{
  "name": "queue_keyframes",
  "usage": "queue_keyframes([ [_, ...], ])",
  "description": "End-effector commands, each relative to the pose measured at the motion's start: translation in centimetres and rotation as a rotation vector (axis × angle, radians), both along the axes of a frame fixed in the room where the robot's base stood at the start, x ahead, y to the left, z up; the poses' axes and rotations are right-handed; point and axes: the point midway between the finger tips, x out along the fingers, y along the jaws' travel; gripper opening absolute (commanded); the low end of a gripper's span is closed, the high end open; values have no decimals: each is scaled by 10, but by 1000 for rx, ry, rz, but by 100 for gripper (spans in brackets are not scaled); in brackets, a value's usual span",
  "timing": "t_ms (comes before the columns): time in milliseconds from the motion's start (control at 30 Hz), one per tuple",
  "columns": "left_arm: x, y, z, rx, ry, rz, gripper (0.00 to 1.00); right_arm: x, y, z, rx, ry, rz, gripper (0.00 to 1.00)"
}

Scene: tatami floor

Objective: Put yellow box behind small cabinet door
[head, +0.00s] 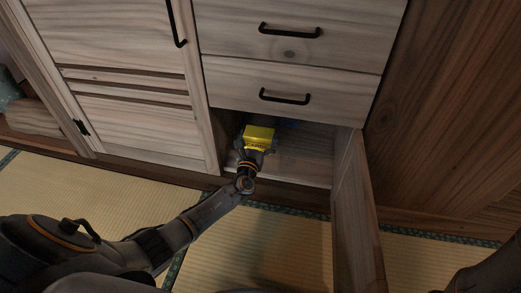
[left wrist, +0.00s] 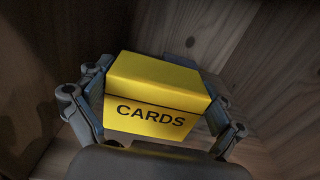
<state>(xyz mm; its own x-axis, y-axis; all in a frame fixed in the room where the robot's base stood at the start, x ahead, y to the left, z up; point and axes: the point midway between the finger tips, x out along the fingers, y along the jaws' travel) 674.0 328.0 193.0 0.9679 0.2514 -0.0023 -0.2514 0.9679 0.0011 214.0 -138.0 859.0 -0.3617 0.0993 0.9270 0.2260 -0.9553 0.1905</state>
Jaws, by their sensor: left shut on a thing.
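The yellow box (head: 259,136), marked CARDS, is inside the small cabinet compartment (head: 305,167) below the two drawers. My left gripper (head: 257,147) reaches in through the opening and is shut on the box. In the left wrist view the yellow box (left wrist: 158,98) sits between the two fingers of my left gripper (left wrist: 155,112), one at each side. Whether the box touches the compartment floor cannot be told. The small cabinet door (head: 356,215) stands open, swung out toward me at the right of the opening. My right gripper does not show.
Two drawers with black handles (head: 290,31) are shut above the opening. A larger door (head: 122,45) at the left is shut. Wooden panelling stands at the right. Tatami floor (head: 270,235) is clear in front.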

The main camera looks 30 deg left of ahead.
Motion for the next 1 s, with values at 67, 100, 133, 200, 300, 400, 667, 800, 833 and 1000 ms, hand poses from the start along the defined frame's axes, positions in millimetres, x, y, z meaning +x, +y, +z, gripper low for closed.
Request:
queue_keyframes([
  [67,1,0,-4,0,-3,1,57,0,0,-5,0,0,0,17],
  [100,1,0,-6,-1,-3,1,57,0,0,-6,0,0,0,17],
  [133,1,0,-7,-1,-3,1,57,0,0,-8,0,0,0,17],
  [200,0,0,-14,0,-2,1,57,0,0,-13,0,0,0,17],
  [300,0,0,-29,1,-2,1,57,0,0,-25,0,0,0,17],
  [400,1,0,-40,0,-3,1,57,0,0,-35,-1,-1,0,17],
  [667,1,0,-40,0,-3,1,57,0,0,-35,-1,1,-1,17],
  [800,0,0,-44,0,-3,1,57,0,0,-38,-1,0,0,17],
  [833,0,0,-45,0,-3,1,57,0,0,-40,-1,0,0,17],
  [1000,0,0,-44,-1,-1,1,100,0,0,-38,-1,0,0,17],
])
